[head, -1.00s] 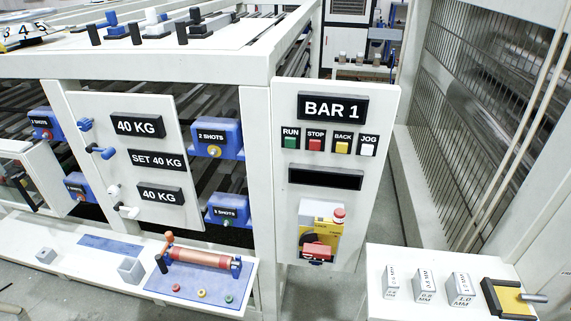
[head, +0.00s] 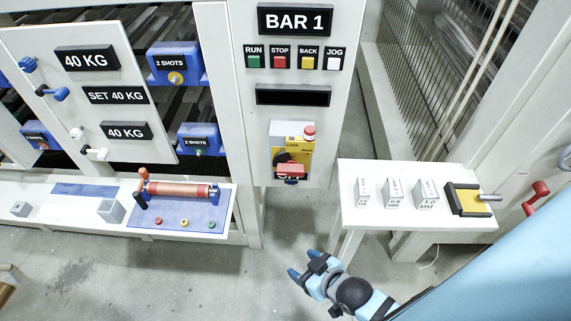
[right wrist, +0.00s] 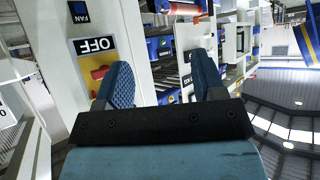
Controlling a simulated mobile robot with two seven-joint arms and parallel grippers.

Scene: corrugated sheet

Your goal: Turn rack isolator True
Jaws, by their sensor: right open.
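The rack isolator appears to be the yellow switch box (head: 298,148) with a red handle (head: 291,169) low on the BAR 1 panel. A dark label sits under the handle, mostly hidden by it. In the right wrist view, which is upside down, a red handle (right wrist: 100,72) and an OFF label (right wrist: 94,46) show at left, partly behind a finger. My right gripper (head: 303,265) is open and empty, in front of and below the isolator, apart from it. Its two blue fingers also frame the wrist view (right wrist: 165,85). My left gripper is not in view.
A white shelf (head: 350,205) with several grey blocks and a yellow-black fixture (head: 467,199) juts out right of the isolator. A white bench with a blue tray and copper roller (head: 180,189) stands at left. A red lever (head: 535,198) is at far right. Floor between is clear.

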